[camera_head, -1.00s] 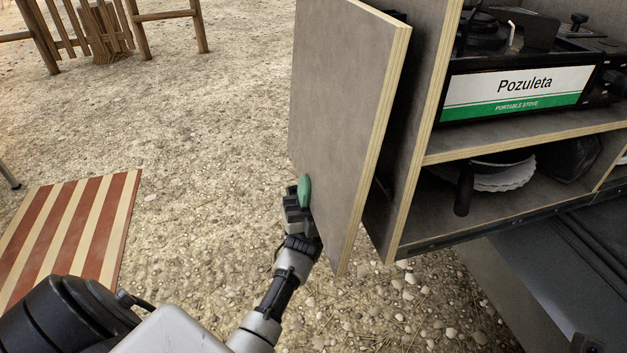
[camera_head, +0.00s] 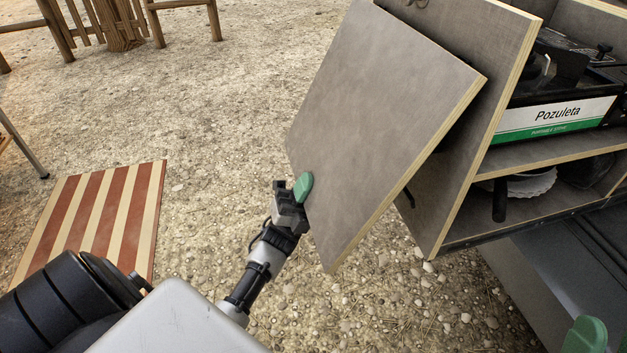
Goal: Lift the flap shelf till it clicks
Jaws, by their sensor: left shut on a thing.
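The flap shelf (camera_head: 385,115), a grey-brown board with pale plywood edges, hangs tilted outward from the side of the van's cabinet. Its upper edge is close to the cabinet side and its lower edge stands away from it. My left gripper (camera_head: 304,188), with a green fingertip, is shut on the board's lower left edge. The far finger is hidden behind the board. A dark bracket shows partly in the gap behind the flap. A green fingertip of my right gripper (camera_head: 586,336) shows at the bottom right corner; its jaws are mostly out of frame.
The cabinet side panel (camera_head: 475,110) stands right of the flap. The cabinet holds a portable stove (camera_head: 560,115) above and a pan (camera_head: 500,195) with a white dish below. A striped mat (camera_head: 95,220) lies on the gravel at left. Open gravel lies left of the flap.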

